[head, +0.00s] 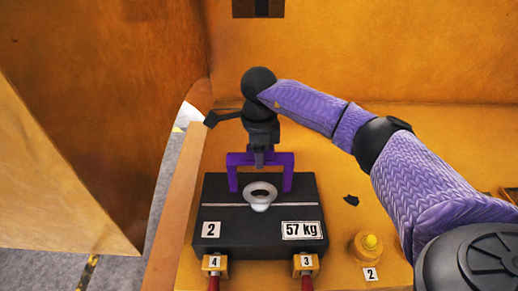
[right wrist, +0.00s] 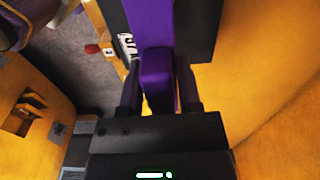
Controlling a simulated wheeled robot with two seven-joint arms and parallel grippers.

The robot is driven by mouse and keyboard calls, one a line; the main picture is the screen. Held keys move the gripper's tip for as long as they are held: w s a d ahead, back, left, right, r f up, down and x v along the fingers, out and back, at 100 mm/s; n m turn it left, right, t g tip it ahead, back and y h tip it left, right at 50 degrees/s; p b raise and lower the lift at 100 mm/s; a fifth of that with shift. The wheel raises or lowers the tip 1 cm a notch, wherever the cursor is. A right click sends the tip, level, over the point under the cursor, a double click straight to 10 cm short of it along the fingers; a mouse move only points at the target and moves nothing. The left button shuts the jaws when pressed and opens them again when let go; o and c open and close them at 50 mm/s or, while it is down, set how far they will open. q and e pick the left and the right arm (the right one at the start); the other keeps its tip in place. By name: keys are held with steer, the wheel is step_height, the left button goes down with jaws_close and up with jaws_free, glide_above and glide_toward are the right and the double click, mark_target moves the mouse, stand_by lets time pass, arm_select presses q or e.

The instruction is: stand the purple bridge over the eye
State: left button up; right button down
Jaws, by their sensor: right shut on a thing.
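The purple bridge (head: 240,160) is upright, its two legs pointing down, at the rear half of the black casting (head: 265,232) marked 2 and 57 kg. The pale eye (head: 260,196) stands at the middle of the casting's top. In the head view the eye shows in front of and below the bridge's opening; I cannot tell whether the legs touch the casting. My right gripper (head: 259,157) points down and is shut on the middle of the bridge's top bar. In the right wrist view the bridge (right wrist: 156,78) sits between the fingers. My left gripper is out of view.
Two clamps labelled 4 (head: 215,266) and 3 (head: 306,265), with red handles, sit at the casting's front edge. A yellow knob-topped piece (head: 368,246) and a small dark scrap (head: 351,200) lie to the right. A wooden wall (head: 90,110) rises at left.

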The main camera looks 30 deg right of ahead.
mark_target(259, 183)
step_height(259, 183, down, 7)
steer(key=b, duration=0.4)
steer(key=shift+r+b, duration=0.15)
steer(key=shift+b, duration=0.15)
steer(key=shift+f, duration=0.2)
steer(key=shift+f+b, duration=0.3)
steer(key=shift+b, duration=0.05)
steer(key=shift+c, duration=1)
jaws_free()
step_height(259, 183, up, 10)
